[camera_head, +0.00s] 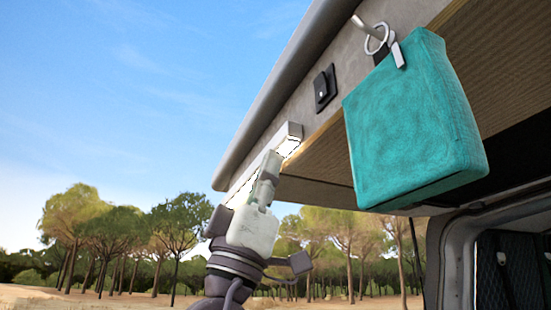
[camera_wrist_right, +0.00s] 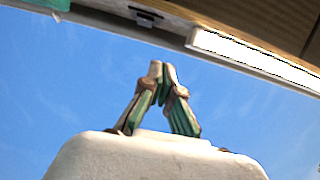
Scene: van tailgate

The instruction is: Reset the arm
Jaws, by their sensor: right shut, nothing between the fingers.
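My right gripper (camera_head: 268,178) is raised in the head view, just below and beside the lit light bar on the tailgate. Its fingers point up. In the right wrist view the right gripper (camera_wrist_right: 161,68) has its fingertips together, with nothing held, against open sky. I cannot tell from the head view whether it touches the light bar. My left gripper is not in view.
The lit light bar (camera_head: 289,141) runs under the raised tailgate (camera_head: 290,75) and also shows in the right wrist view (camera_wrist_right: 255,58). A teal bag (camera_head: 405,125) hangs from a hook (camera_head: 378,40). A dark latch (camera_head: 325,88) sits between. Open sky lies left.

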